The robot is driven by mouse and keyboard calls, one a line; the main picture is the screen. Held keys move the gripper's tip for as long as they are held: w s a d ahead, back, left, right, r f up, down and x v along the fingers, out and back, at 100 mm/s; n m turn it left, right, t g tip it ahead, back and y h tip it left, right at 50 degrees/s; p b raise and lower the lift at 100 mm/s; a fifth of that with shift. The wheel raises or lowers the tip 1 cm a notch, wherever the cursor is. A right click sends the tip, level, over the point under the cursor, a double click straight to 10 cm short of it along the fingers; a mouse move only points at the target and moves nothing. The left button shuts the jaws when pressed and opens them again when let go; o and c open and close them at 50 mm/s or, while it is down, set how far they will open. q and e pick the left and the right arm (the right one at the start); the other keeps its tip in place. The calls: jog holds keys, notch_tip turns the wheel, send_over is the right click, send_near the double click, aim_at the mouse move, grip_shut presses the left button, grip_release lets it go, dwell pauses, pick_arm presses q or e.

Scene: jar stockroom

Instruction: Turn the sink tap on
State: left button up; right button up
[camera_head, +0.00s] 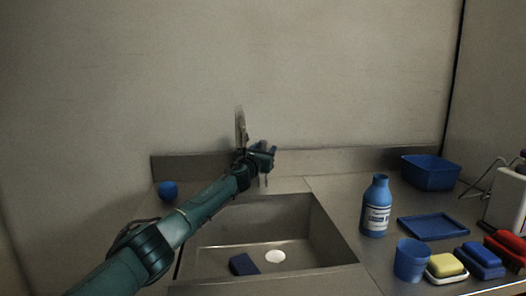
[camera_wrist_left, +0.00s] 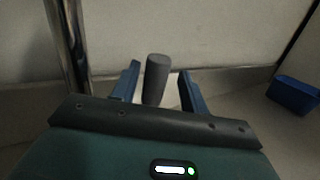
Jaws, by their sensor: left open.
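The sink tap (camera_head: 240,128) stands at the back of the steel sink (camera_head: 322,228), partly hidden behind my left gripper (camera_head: 268,155). In the left wrist view its chrome post (camera_wrist_left: 68,45) rises at the left. A dark grey cylinder, which looks like the tap's handle (camera_wrist_left: 156,72), shows between my two blue fingers in that view. My left gripper is open, with one finger on each side of the handle and a gap visible to the right finger. The tap's spout and any running water cannot be made out. My right gripper is not in view.
A dark blue block (camera_head: 243,264) lies in the basin near the white drain (camera_head: 275,257). A blue ball (camera_head: 168,190) sits left of the sink. On the right counter stand a blue bottle (camera_head: 376,208), a cup (camera_head: 411,260), a tray (camera_head: 433,227), a bin (camera_head: 431,173) and sponges (camera_head: 446,265).

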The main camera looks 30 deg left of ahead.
pick_arm(q)
jog(key=shift+s, duration=0.1)
jog(key=shift+s+p, duration=0.55)
jog(key=shift+p, duration=0.05)
jog(key=p+v, duration=0.2)
jog(key=v, duration=1)
jog(key=shift+d, duration=0.15)
